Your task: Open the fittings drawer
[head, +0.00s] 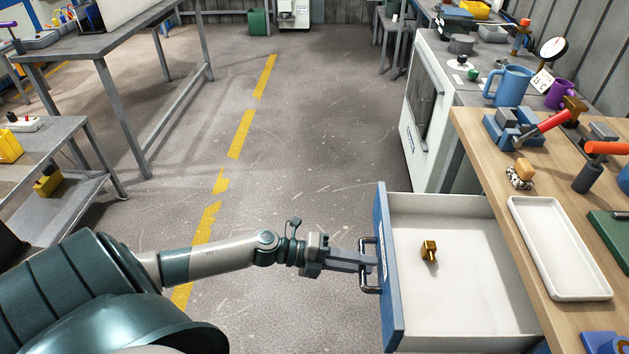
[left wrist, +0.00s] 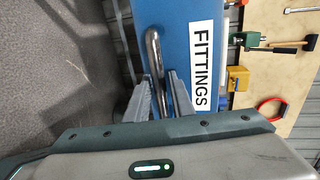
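The fittings drawer (head: 450,285) is pulled out from under the wooden workbench, showing its pale inside. A small brass fitting (head: 429,251) lies in it. Its blue front (head: 391,295) faces left in the head view and bears a dark bar handle (head: 369,284). In the left wrist view the blue front carries a white FITTINGS label (left wrist: 201,65) beside the metal handle (left wrist: 153,50). My left gripper (head: 372,261) is at the handle, its two fingers (left wrist: 160,85) on either side of the bar and shut on it. My right gripper is not seen.
The floor (head: 310,130) left of the drawer is clear up to the metal tables (head: 95,45).

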